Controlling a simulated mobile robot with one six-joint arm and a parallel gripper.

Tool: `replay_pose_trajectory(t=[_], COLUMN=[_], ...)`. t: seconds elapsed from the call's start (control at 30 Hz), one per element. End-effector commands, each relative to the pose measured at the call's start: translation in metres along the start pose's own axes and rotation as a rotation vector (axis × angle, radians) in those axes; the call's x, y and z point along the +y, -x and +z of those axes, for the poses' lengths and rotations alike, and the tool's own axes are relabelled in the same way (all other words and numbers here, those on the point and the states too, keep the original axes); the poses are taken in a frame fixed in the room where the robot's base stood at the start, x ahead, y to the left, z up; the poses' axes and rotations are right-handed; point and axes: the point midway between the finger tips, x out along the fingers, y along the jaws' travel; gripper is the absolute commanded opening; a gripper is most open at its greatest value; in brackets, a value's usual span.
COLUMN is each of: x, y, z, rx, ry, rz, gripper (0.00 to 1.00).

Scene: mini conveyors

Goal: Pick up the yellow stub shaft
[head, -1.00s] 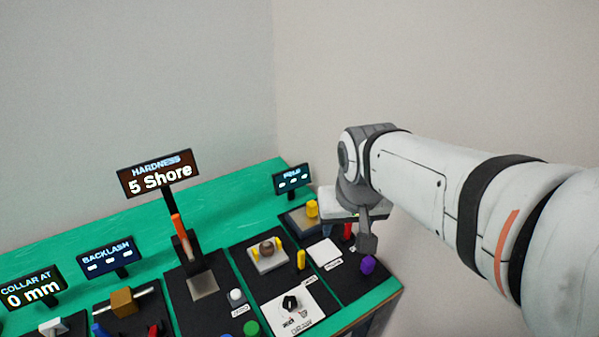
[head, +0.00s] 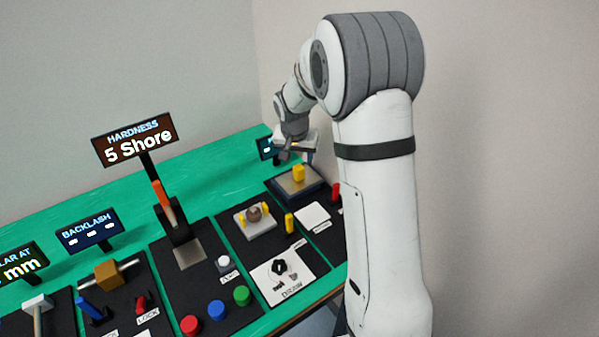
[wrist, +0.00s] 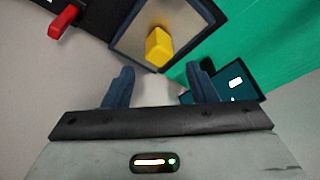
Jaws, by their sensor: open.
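A yellow piece (head: 299,173), which looks like the stub shaft, stands on a grey metal plate in a dark blue frame (head: 318,190) at the back right of the table. It also shows as a yellow block in the wrist view (wrist: 158,47), ahead of the fingers and roughly between their lines. My gripper (wrist: 160,86) is open and empty, with its blue fingers apart and clear of the yellow piece. In the head view my gripper is partly hidden at the far end of my arm, behind the plate. Another yellow upright piece (head: 289,223) stands on the black panel nearer the front.
A small dark display (head: 266,148) stands close to my gripper, also in the wrist view (wrist: 240,84). A red part (wrist: 63,22) lies at the upper left there. A fixture with a brown ball (head: 254,214) sits left of the plate. Green tabletop is free behind the panels.

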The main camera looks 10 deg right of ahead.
Motion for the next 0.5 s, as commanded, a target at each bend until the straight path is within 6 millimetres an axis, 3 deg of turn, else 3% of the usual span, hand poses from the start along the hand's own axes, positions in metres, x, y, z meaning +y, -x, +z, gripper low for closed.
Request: replay_pose_trajectory(t=[0.5], x=[0.001], y=[-0.059], z=[0.004], rx=[0.0], ry=[0.002], rz=[0.0], gripper=[0.52])
